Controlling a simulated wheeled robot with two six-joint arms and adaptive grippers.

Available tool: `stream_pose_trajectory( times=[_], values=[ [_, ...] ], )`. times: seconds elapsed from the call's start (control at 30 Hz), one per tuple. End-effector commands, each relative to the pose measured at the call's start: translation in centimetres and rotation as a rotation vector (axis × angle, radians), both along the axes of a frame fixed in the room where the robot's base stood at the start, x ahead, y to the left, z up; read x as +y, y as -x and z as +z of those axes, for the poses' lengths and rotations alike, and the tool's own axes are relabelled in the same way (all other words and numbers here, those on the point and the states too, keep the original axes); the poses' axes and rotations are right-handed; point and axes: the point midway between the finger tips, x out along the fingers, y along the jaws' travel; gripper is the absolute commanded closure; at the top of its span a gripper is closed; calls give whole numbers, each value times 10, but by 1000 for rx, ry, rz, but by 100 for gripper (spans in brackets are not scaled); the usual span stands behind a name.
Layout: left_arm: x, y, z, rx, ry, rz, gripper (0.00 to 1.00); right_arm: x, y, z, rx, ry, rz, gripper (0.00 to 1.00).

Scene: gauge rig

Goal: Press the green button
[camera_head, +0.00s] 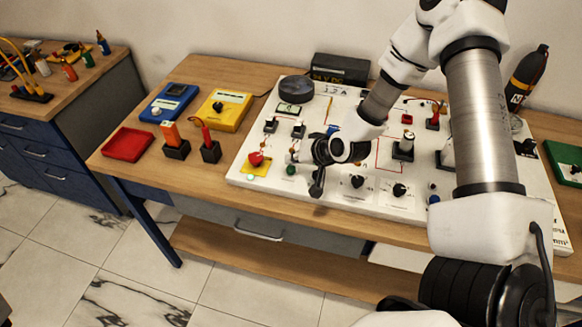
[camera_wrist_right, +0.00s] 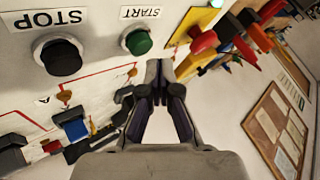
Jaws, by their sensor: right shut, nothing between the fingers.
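The green button (camera_head: 290,170) is on the front part of the white panel (camera_head: 309,198). My right gripper (camera_head: 317,190) is shut and empty, just right of the green button in the head view. In the right wrist view its closed fingertips (camera_wrist_right: 160,68) show just below and right of the button. A gap seems to remain, but I cannot judge the distance in depth. My left gripper is not in view.
A black button (camera_wrist_right: 60,57) under a STOP label is beside the green one. A red mushroom button (camera_head: 256,158) on a yellow plate sits to the left. Knobs (camera_head: 357,181) are to the right. A red tray (camera_head: 128,144) and yellow meter (camera_head: 218,110) stand farther left.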

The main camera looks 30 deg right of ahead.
Motion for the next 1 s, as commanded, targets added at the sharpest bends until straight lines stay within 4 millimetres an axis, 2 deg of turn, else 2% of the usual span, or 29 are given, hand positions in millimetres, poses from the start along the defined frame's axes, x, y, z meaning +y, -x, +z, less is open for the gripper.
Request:
stream_pose_trajectory(
  times=[0.27, 0.5, 1.0],
  values=[
    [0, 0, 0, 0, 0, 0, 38, 0, 0, 0, 0, 0, 0, 100],
    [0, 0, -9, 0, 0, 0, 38, 0, 0, -9, 0, 0, 0, 100],
    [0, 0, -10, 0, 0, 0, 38, 0, 0, -11, 0, 0, 0, 100]
  ],
)
